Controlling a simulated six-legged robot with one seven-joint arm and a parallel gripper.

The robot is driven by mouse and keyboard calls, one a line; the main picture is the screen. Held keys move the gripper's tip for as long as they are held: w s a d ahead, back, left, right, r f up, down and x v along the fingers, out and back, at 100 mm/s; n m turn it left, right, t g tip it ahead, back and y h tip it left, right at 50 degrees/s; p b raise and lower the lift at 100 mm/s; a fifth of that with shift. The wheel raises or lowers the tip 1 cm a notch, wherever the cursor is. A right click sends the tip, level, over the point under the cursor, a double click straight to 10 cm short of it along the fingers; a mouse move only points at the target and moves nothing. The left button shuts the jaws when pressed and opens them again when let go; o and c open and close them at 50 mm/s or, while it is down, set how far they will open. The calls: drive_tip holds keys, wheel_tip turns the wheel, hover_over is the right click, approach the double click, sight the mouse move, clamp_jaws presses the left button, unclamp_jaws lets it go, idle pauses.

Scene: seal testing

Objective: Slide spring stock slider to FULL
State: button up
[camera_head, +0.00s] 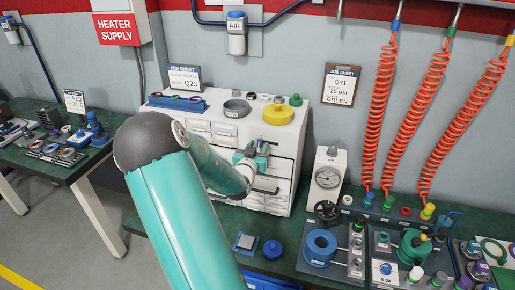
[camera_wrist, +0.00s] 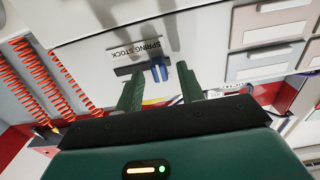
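The spring stock slider has a blue knob (camera_wrist: 160,69) in a dark slot (camera_wrist: 127,70) on a white cabinet face. Its SPRING STOCK label (camera_wrist: 136,49) appears upside down in the wrist view. The knob sits at the slot's right end as seen there. My gripper (camera_wrist: 161,76) is open, with one green finger on each side of the knob and visible gaps; I see no clear contact. In the head view my gripper (camera_head: 256,156) is at the white cabinet's front (camera_head: 284,143), and the arm hides part of it. I cannot read a FULL mark.
Several drawers (camera_wrist: 270,60) with pale labels lie beside the slider. Rings and a yellow part (camera_head: 278,115) rest on the cabinet top. A gauge stand (camera_head: 327,180) and orange coiled hoses (camera_head: 382,100) stand to the right. A blue knob-like part (camera_head: 272,249) lies on the green bench in front.

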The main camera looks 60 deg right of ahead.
clamp_jaws()
drive_tip(key=shift+s+d, duration=0.25)
drive_tip(key=shift+s, duration=1.15)
drive_tip(key=shift+s+d, duration=0.2)
drive_tip(key=shift+s, duration=1.15)
unclamp_jaws()
drive_tip(key=shift+s, duration=0.15)
drive_tip(key=shift+w, duration=0.2)
drive_tip(key=shift+a, duration=0.15)
